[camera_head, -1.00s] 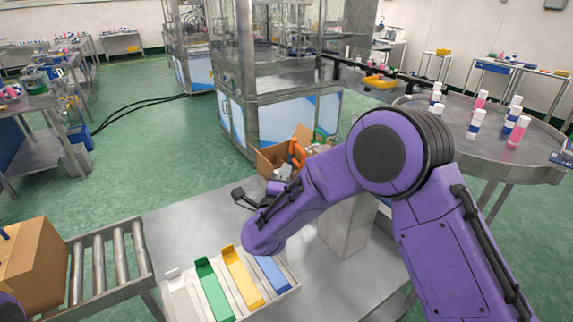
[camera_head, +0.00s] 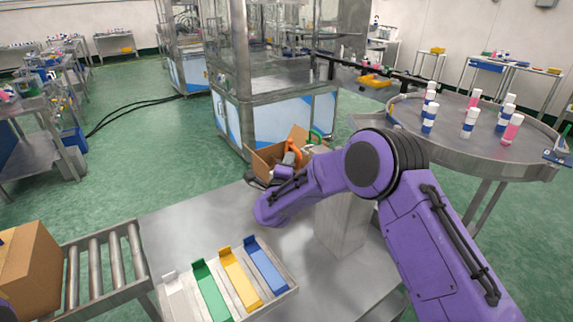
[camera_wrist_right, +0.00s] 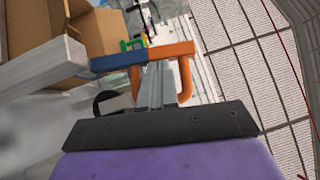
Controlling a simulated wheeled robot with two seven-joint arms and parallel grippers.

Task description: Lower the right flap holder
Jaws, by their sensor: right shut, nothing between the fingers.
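An orange flap holder with a blue end (camera_wrist_right: 145,55) spans the right wrist view above my fingers, and its orange part (camera_head: 292,151) shows at the open cardboard box (camera_head: 263,161) in the head view. My right gripper (camera_wrist_right: 157,78) is shut and empty. Its fingertips are close to the orange-and-blue bar; I cannot tell whether they touch it. In the head view the right gripper is mostly hidden beside the box. A green holder (camera_head: 316,136) stands at the far side, also in the wrist view (camera_wrist_right: 132,43). My left gripper is out of view.
A tray with white, green, yellow and blue strips (camera_head: 283,302) lies on the metal table (camera_head: 185,226). A roller conveyor (camera_head: 105,262) with a closed carton (camera_head: 30,265) is at the left. A round table (camera_head: 400,121) with several bottles stands at the right.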

